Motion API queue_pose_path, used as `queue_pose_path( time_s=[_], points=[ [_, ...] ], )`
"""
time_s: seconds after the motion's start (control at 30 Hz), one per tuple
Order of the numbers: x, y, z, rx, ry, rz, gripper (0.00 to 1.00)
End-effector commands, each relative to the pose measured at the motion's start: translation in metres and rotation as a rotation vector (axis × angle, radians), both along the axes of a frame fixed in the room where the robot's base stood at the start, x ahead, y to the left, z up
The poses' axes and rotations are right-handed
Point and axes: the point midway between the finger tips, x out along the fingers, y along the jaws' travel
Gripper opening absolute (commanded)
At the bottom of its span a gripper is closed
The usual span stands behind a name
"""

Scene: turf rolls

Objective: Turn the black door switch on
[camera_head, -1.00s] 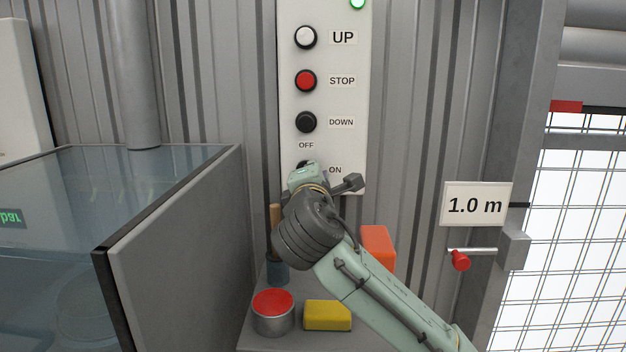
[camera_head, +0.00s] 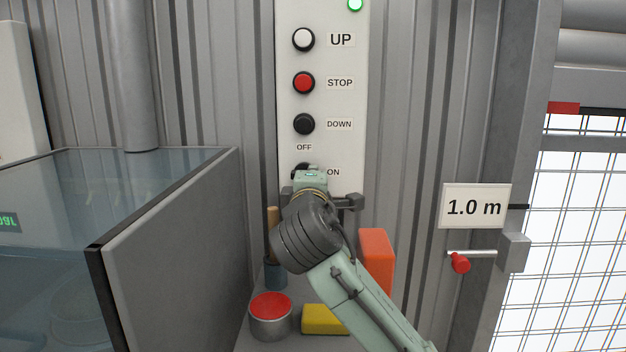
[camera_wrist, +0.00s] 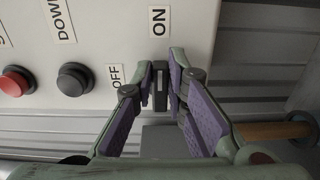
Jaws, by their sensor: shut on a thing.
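The black door switch (camera_head: 299,168) is a small knob low on the white control panel (camera_head: 350,100), below OFF and left of ON. My gripper hides most of it in the head view. In the wrist view the knob (camera_wrist: 160,88) stands between the two purple-padded fingers of my gripper (camera_wrist: 161,84), which is shut on it. The knob's long side runs up and down in that view, roughly in line with the ON label (camera_wrist: 159,20). The OFF label (camera_wrist: 115,75) is to its left.
White UP (camera_head: 303,39), red STOP (camera_head: 303,82) and black DOWN (camera_head: 303,124) buttons sit above on the panel. Below are a red-topped tin (camera_head: 270,315), a yellow block (camera_head: 325,319) and an orange block (camera_head: 376,260). A glass-topped case (camera_head: 170,240) stands left.

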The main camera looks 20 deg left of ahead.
Motion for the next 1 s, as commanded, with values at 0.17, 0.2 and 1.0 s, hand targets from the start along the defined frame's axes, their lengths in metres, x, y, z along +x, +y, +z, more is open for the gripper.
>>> queue_pose_path(
  time_s=[0.17, 0.2, 1.0],
  points=[
    [0.0, -0.001, -0.001, 0.001, 0.002, -0.001, 0.0],
    [0.0, 0.0, -0.001, 0.001, 0.002, -0.001, 0.16],
    [-0.03, -0.009, 0.0, 0.001, -0.003, 0.001, 0.33]
  ],
)
